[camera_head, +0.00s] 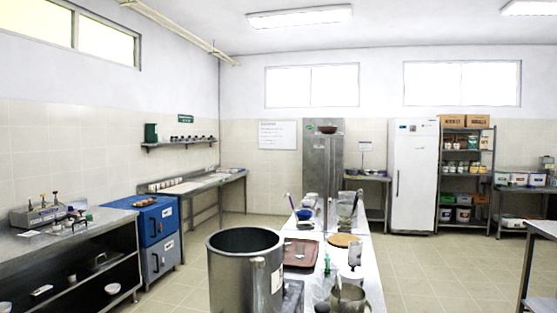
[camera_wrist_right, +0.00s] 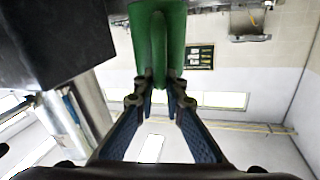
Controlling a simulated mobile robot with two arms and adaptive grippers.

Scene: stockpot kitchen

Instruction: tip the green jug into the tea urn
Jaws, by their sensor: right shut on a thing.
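The green jug (camera_wrist_right: 172,42) is at the top of the right wrist view, with its handle toward the camera. My right gripper (camera_wrist_right: 160,92) is shut on the handle. The jug's rim and contents are out of sight, and I cannot tell its tilt. A large grey open-topped metal vessel (camera_head: 230,275), seemingly the tea urn, stands upright at the near left end of the table in the head view. Its inside looks dark. Neither gripper shows in the head view, so I cannot tell how far the jug is from the urn.
The long table (camera_head: 370,272) holds a brown tray (camera_head: 301,253), a round board (camera_head: 345,240), a metal jug (camera_head: 349,298) and glassware. A blue cabinet (camera_head: 155,225) and steel counter (camera_head: 75,237) stand left. Floor is open on the right. A dark block (camera_wrist_right: 60,45) fills the wrist view's upper left.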

